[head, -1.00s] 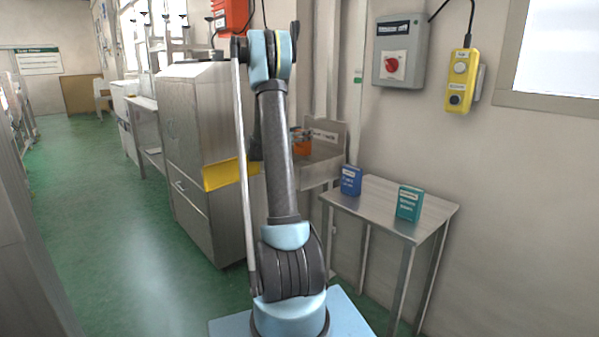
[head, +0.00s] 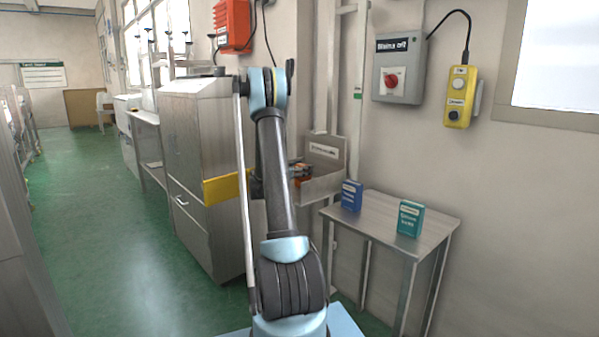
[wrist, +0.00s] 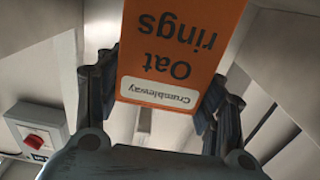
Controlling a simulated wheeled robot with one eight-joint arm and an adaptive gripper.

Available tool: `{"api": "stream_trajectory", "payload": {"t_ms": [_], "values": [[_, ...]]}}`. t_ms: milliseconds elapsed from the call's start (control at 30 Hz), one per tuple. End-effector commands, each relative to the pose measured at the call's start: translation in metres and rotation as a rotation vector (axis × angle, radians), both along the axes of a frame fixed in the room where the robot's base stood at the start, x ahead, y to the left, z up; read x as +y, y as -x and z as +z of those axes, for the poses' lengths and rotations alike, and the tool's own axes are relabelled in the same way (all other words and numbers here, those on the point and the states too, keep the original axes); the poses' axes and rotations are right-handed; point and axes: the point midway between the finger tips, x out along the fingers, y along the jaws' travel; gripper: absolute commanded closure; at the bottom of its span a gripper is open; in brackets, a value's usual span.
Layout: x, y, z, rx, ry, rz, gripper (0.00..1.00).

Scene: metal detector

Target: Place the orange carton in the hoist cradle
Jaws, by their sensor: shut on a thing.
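The orange carton (wrist: 178,45), labelled Oat rings, is between the fingers of my gripper (wrist: 160,100) in the wrist view. My gripper is shut on it. In the head view a small orange part of the carton (head: 304,182) shows just right of my arm, at the hoist cradle. The cradle (head: 325,184) is a grey metal tray with a raised, labelled back, beside a vertical wall post. The carton appears within or just above the cradle; its lower end is hidden, and I cannot tell whether it touches the floor. Pale metal surfaces surround the carton in the wrist view.
A metal side table (head: 385,222) with a blue box (head: 351,196) and a teal box (head: 410,219) stands right of the cradle. A steel cabinet (head: 195,150) stands to the left. A grey switch box (head: 399,71) and yellow control pendant (head: 460,96) hang on the wall. Green floor is clear at left.

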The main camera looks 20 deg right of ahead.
Motion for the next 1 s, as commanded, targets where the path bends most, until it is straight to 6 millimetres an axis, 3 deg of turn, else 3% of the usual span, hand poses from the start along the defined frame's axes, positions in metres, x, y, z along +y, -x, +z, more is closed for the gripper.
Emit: {"api": "stream_trajectory", "payload": {"t_ms": [200,233,300,733,1000], "values": [[-0.001,0.000,-0.002,0.000,0.000,-0.001,0.66],[-0.001,0.000,-0.001,0.000,0.000,-0.001,0.31],[-0.001,0.000,-0.001,0.000,0.000,-0.001,0.18],[0.000,0.001,0.001,0.000,0.000,-0.001,0.18],[0.037,0.012,0.000,0.000,0.000,0.002,0.18]]}}
